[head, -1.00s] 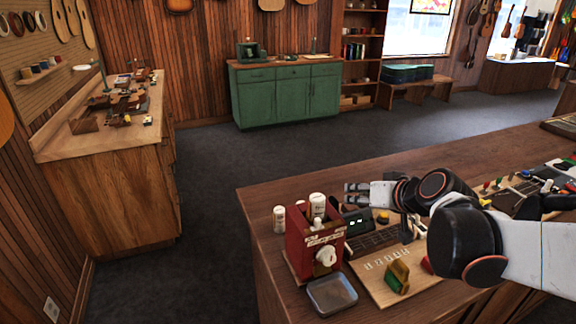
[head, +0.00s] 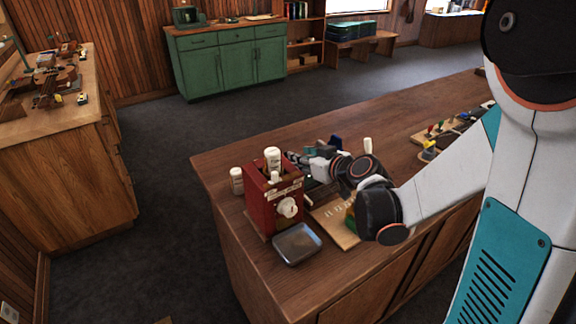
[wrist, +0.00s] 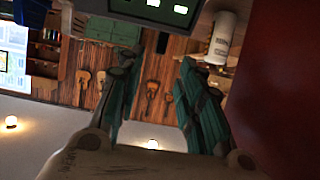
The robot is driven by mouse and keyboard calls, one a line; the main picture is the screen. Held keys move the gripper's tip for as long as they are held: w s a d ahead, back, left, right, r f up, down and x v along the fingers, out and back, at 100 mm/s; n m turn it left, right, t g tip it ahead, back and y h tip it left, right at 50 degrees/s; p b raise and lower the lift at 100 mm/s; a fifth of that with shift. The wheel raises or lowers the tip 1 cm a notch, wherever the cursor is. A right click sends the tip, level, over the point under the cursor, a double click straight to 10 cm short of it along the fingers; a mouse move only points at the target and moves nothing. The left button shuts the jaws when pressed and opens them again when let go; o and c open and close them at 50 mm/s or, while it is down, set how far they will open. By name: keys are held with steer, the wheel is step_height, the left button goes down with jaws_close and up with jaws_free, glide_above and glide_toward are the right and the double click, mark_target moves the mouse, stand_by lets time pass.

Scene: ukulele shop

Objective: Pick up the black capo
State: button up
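I cannot make out the black capo for certain in either view. My gripper (head: 293,157) is low over the wooden counter (head: 222,177), just behind and right of the red box (head: 262,211), with its fingers pointing left. In the wrist view its two teal-padded fingers (wrist: 152,95) stand apart with nothing between them. The red side at the right edge (wrist: 285,85) and a white bottle (wrist: 221,40) are close to the fingers there. A dark device with green lit panels (wrist: 140,10) shows at the top. My arm hides part of the counter.
A metal tray (head: 297,244) lies in front of the red box. A wooden board (head: 333,221) lies under my arm. A dark blue object (head: 336,141) is behind my gripper.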

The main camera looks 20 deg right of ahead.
steer(key=b+x, duration=0.2)
steer(key=x, duration=0.6)
steer(key=shift+w+f+b, duration=0.15)
steer(key=shift+f+b, duration=0.05)
steer(key=shift+b, duration=0.1)
steer(key=shift+d, duration=0.1)
steer(key=shift+c, duration=0.3)
jaws_close()
